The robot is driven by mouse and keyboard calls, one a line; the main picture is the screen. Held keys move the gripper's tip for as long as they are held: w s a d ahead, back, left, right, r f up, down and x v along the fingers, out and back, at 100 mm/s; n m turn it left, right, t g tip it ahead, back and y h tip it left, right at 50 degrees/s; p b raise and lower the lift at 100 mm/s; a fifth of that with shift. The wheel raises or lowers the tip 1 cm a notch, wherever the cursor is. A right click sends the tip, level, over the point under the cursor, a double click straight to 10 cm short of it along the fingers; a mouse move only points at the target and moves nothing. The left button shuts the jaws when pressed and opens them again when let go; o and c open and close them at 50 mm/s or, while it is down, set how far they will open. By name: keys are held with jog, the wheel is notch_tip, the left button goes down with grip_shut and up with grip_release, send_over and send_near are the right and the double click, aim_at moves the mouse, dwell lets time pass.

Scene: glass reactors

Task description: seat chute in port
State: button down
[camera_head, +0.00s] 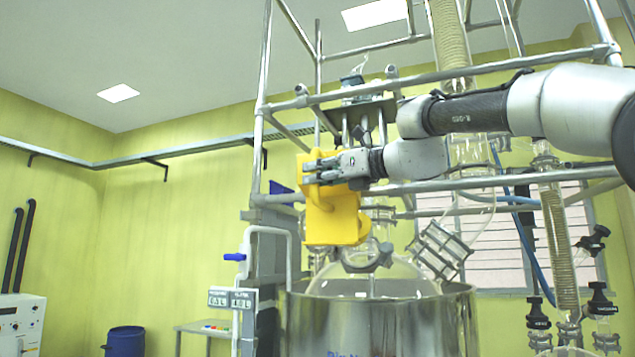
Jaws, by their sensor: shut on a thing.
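A yellow chute (333,215) is held in my gripper (322,170) at the middle of the head view. The gripper fingers are closed on its upper part. The chute hangs above the glass lid (402,274) of the steel-jacketed reactor (378,322), near the glass necks and clamp (368,256) on top of it. The chute's lower end overlaps these necks in the picture. I cannot tell whether it touches them. The port opening itself is hidden behind the chute or too small to make out.
A metal pipe frame (268,75) surrounds the reactor, with a horizontal bar (455,186) close to my arm. Clamped glassware (440,250) and a coiled condenser (556,235) stand to the right. A small table (205,328) and a blue drum (125,341) are at lower left.

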aim_at(331, 209)
jog(key=shift+w, duration=0.2)
jog(key=shift+w+d+f, duration=0.3)
jog(key=shift+w+f, duration=0.35)
jog(key=shift+w, duration=0.05)
jog(key=shift+w+d+f, duration=0.25)
jog(key=shift+w+f, duration=0.4)
jog(key=shift+w, duration=0.05)
jog(key=shift+w+d+f, duration=0.35)
jog(key=shift+w+f, duration=0.15)
jog(key=shift+w, duration=0.05)
dwell(1.0)
jog(key=shift+w+d+f, duration=0.1)
jog(key=shift+w+f, duration=0.15)
jog(key=shift+w, duration=0.05)
jog(key=shift+w+d+f, duration=0.25)
jog(key=shift+w+f, duration=0.4)
jog(key=shift+w, duration=0.05)
jog(key=shift+w+d+f, duration=0.1)
jog(key=shift+w+f, duration=0.15)
jog(key=shift+w+d+f, duration=0.25)
jog(key=shift+w+f, duration=0.35)
jog(key=shift+w, duration=0.1)
dwell(0.3)
